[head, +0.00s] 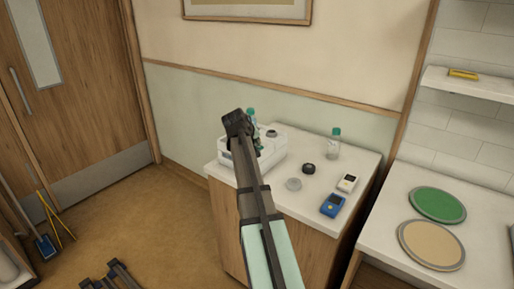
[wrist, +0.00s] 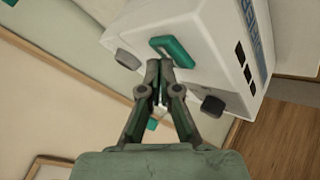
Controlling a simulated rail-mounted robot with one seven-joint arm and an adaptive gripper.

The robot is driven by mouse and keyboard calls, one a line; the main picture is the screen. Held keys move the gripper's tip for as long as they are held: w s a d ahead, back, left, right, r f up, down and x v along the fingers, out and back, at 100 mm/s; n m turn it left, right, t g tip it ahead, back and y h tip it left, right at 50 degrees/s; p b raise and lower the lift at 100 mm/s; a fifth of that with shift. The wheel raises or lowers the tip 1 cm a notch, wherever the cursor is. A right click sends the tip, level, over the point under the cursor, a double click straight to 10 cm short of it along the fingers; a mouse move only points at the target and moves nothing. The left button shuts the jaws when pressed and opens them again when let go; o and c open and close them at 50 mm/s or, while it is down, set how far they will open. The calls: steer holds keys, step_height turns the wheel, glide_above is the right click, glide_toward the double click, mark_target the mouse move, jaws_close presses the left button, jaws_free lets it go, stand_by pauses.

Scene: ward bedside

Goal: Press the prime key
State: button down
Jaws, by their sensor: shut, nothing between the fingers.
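The white bedside device (head: 279,145) stands on the cabinet in the head view, partly hidden behind my arm. In the wrist view its white casing (wrist: 205,28) fills the upper middle. A green bar-shaped part (wrist: 172,51) sits on one face, with a dark knob (wrist: 127,59) and another dark knob (wrist: 212,105) on either side. Several dark keys (wrist: 247,73) line the neighbouring face beside a blue strip.
On the cabinet top (head: 352,160) are a clear bottle with a green cap (head: 333,146), a black round item (head: 308,168), a grey disc (head: 293,184), a white meter (head: 347,183) and a blue meter (head: 332,206).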

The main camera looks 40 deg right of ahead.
mark_target(256, 147)
steer(key=shift+f, duration=0.25)
stand_by(0.4)
steer(key=shift+r, duration=0.1)
steer(key=shift+r+p, duration=0.45)
steer(key=shift+r, duration=0.25)
steer(key=shift+r, duration=0.15)
steer(key=shift+r+p, duration=1.45)
steer(key=shift+r, duration=0.9)
